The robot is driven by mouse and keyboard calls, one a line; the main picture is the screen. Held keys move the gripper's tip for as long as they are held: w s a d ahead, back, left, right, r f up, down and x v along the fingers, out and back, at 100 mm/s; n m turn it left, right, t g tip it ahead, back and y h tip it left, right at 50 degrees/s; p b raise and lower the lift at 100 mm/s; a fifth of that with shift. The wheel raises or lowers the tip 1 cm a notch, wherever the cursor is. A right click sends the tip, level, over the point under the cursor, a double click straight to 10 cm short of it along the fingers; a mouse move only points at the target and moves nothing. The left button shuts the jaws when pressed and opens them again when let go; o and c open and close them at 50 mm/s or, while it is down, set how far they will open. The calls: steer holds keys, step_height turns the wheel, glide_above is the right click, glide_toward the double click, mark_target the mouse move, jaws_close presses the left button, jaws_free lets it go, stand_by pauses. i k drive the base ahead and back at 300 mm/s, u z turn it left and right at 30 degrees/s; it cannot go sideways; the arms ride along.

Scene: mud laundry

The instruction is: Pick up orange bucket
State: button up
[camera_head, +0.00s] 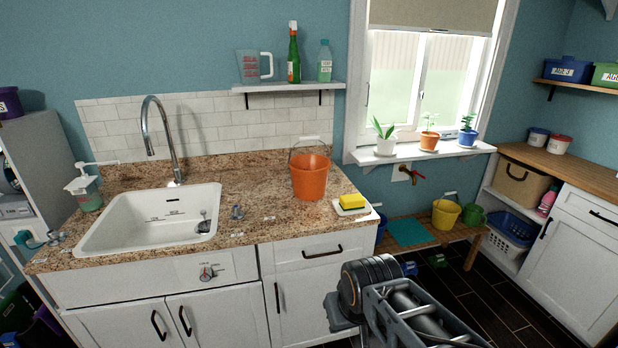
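The orange bucket (310,178) stands upright on the granite counter (255,190), to the right of the sink. Its thin handle is raised above the rim. Part of my arm shows at the bottom right of the head view, in front of the cabinets and well below the bucket. My gripper's fingers are not in view. Nothing touches the bucket.
A yellow sponge (352,201) on a white dish is just right of the bucket. The white sink (150,218) and tall faucet (160,135) are to the left. A shelf (290,88) with a jug and bottles hangs above. A yellow bucket (446,213) sits on a low bench.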

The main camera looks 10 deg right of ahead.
mark_target(310, 172)
steer(key=u, duration=2.45)
steer(key=i, duration=1.85)
steer(key=z, duration=2.45)
